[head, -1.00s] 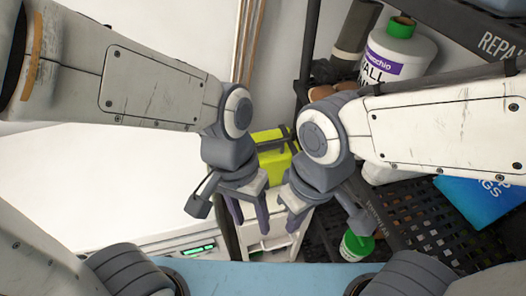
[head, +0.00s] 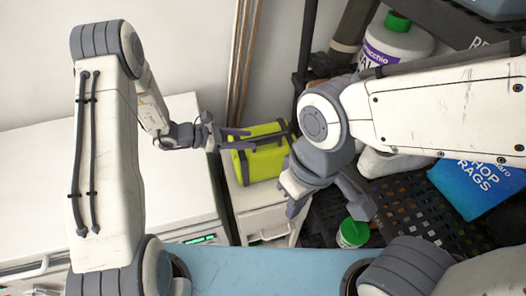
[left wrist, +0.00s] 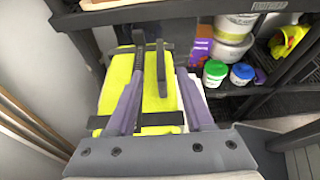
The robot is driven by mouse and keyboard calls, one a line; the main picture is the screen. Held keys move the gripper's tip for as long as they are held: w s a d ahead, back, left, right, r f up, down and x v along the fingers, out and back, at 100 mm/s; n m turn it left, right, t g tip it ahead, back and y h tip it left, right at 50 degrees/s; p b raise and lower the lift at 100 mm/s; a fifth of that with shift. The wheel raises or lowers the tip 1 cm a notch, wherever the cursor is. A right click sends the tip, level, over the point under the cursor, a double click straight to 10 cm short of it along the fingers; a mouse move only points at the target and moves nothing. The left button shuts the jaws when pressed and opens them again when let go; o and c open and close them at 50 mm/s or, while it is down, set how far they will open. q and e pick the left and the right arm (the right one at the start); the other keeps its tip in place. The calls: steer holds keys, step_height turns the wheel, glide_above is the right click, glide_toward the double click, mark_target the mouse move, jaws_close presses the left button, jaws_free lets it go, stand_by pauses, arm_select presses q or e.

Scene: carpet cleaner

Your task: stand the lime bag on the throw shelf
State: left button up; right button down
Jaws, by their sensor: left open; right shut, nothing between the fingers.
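The lime bag (head: 268,165), with dark straps and handles, sits on a narrow white drawer unit (head: 243,200) in the head view. My left gripper (head: 250,139) is open at the bag's top. In the left wrist view, the bag (left wrist: 112,92) lies beneath the open fingers (left wrist: 160,85), with a dark handle standing up between them. My right gripper (head: 296,207) is shut and empty, right of the bag and in front of the shelving. The black shelving (head: 425,215) stands at the right; no label reading throw is legible, so I cannot tell which shelf that is.
The shelving holds a white tub with a green cap (head: 397,45), a blue shop rags pack (head: 485,187) and a green-lidded jar (head: 352,232). A white appliance (head: 40,185) stands at the left. Wooden poles (head: 243,60) lean on the wall behind the bag.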

mark_target(260, 140)
arm_select(q)
steer(key=x, duration=0.2)
steer(key=shift+d+f+p, duration=0.1)
steer(key=shift+d+p, duration=0.25)
steer(key=shift+w+d+f+p, duration=0.1)
steer(key=shift+w+d+p, duration=0.05)
steer(key=shift+d+p, duration=0.2)
steer(key=p+x, duration=0.2)
steer(key=x, duration=0.1)
steer(key=shift+d+f, duration=0.2)
steer(key=shift+f, duration=0.05)
steer(key=shift+w+d+f, duration=0.25)
steer(key=shift+d, duration=0.1)
jaws_close()
steer(key=shift+r, duration=0.15)
stand_by(0.4)
